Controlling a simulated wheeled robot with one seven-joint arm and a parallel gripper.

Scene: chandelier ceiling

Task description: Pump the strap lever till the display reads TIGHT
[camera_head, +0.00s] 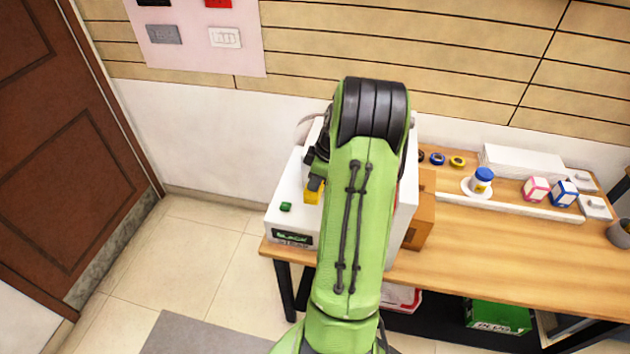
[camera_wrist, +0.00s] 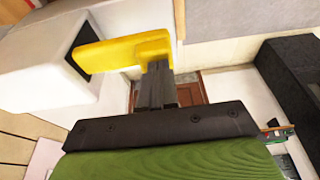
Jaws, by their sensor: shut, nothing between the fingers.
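The yellow lever (camera_head: 313,191) sticks out of the white box (camera_head: 275,219) on the left end of the table, partly hidden behind my arm. The display (camera_head: 292,236) on the box front has green letters that look like SLACK. In the wrist view the lever (camera_wrist: 120,52) comes out of a dark slot in the white box (camera_wrist: 45,65). My gripper (camera_wrist: 158,68) is shut and empty, its dark fingertips right at the lever's outer part; I cannot tell whether they touch. In the head view my gripper (camera_head: 316,183) shows small beside the lever.
A green button (camera_head: 285,207) sits on the box top. A brown carton (camera_head: 421,222) stands right of my arm.

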